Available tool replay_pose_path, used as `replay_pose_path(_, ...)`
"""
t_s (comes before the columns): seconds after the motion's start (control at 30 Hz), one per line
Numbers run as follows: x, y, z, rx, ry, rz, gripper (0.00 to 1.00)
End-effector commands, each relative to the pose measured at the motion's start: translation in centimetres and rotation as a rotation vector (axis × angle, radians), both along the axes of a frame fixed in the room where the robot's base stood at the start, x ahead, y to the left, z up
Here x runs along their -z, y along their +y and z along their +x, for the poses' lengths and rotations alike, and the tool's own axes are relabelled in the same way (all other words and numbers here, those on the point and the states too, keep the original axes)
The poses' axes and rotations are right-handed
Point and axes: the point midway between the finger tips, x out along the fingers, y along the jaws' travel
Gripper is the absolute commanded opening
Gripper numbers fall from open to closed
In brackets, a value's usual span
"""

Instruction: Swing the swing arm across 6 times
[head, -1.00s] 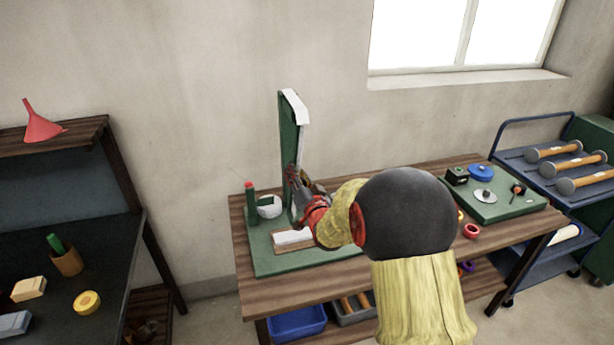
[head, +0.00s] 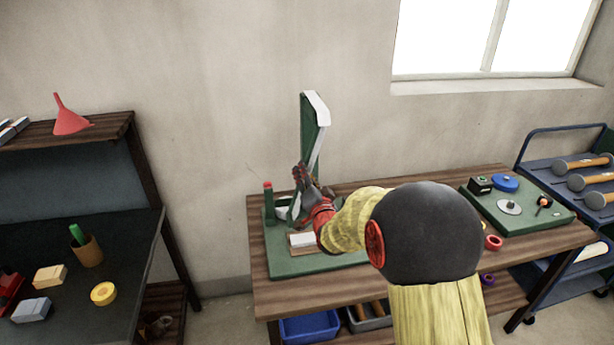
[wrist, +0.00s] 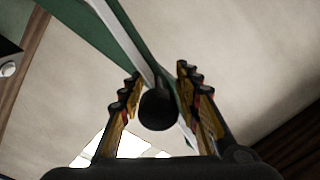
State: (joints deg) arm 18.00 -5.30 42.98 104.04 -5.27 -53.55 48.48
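The swing arm is a pale bar (wrist: 128,42) running diagonally in the wrist view. It meets a dark round knob (wrist: 158,110) between my fingers. In the head view, its green upright post (head: 307,125) with a white top stands on a green base board (head: 290,267), and the bar's lower part is largely hidden by my gripper (head: 302,182). My gripper, also in the wrist view (wrist: 160,82), is open, with one finger on each side of the knob and visible gaps. Whether a finger touches the bar, I cannot tell.
A second green board (head: 540,215) with small parts lies at the table's right. A dark shelf (head: 120,230) stands at left, a trolley (head: 550,160) at right.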

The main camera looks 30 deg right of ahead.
Motion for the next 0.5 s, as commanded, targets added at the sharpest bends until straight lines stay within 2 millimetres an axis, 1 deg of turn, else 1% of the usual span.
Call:
replay_pose_path(0.37,0.0,0.1,-0.1,-0.002,0.002,-0.005,0.36)
replay_pose_path(0.5,0.0,0.4,-1.2,-0.002,0.001,-0.005,0.36)
